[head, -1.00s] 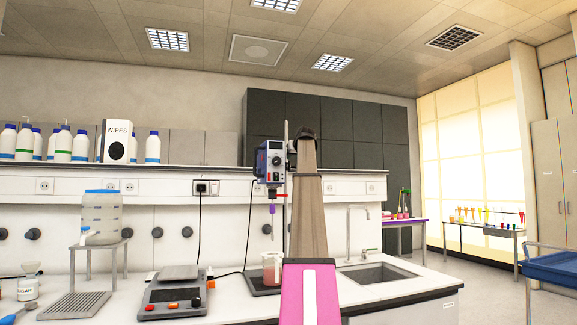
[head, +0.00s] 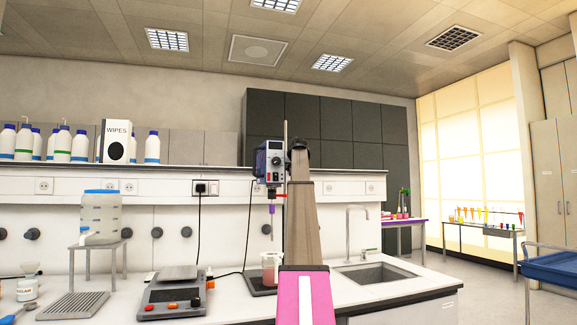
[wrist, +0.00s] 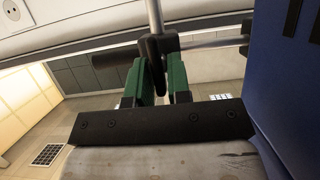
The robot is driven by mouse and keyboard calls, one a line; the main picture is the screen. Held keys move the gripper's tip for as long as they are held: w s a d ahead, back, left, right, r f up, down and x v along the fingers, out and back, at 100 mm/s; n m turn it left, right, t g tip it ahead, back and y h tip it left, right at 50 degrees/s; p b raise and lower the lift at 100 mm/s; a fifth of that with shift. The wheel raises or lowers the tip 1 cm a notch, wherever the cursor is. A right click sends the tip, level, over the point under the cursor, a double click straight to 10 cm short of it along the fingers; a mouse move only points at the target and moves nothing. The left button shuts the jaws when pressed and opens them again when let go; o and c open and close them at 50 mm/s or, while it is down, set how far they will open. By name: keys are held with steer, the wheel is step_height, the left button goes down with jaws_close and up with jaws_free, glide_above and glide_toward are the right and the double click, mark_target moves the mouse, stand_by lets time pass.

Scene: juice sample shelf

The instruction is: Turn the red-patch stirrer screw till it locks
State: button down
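The overhead stirrer (head: 268,160), a blue-grey box with a dial, hangs on an upright rod (head: 286,133) in the head view. A small red part (head: 281,195) shows below it, but whether this is the screw's patch I cannot tell. In the wrist view its blue side (wrist: 285,70) fills the right edge. My gripper (wrist: 163,75) has its green fingers close together at a dark clamp piece (wrist: 157,48) on the metal rod. A dark part reaches between the fingers; whether they press on it is unclear. The head view hides my gripper behind my arm. No red patch shows in the wrist view.
A beaker (head: 271,268) stands under the stirrer shaft. A hotplate-like device (head: 172,295) sits to the left on the bench, and a sink (head: 375,275) is to the right. A shelf ledge (head: 150,170) runs behind.

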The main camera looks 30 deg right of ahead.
steer(key=shift+m, duration=0.3)
steer(key=shift+s+d+f+m+t+y, duration=0.1)
steer(key=shift+d+f+m+t+y, duration=0.15)
steer(key=shift+m+t+y, duration=1.3)
steer(key=shift+d+f+m+t+y, duration=0.15)
steer(key=shift+m+y, duration=0.25)
steer(key=shift+m, duration=2.4)
steer(key=shift+s+d+f+m+t+y, duration=0.1)
steer(key=shift+d+f+m+t+y, duration=0.2)
steer(key=shift+m+t+y, duration=1.2)
steer(key=shift+m+g+h, duration=0.55)
steer(key=shift+m+g, duration=0.2)
steer(key=shift+g, duration=0.05)
steer(key=c, duration=1.1)
jaws_free()
steer(key=shift+s, duration=0.1)
steer(key=s+d, duration=0.1)
steer(key=s, duration=0.9)
steer(key=shift+s+d, duration=0.2)
steer(key=shift+d, duration=0.1)
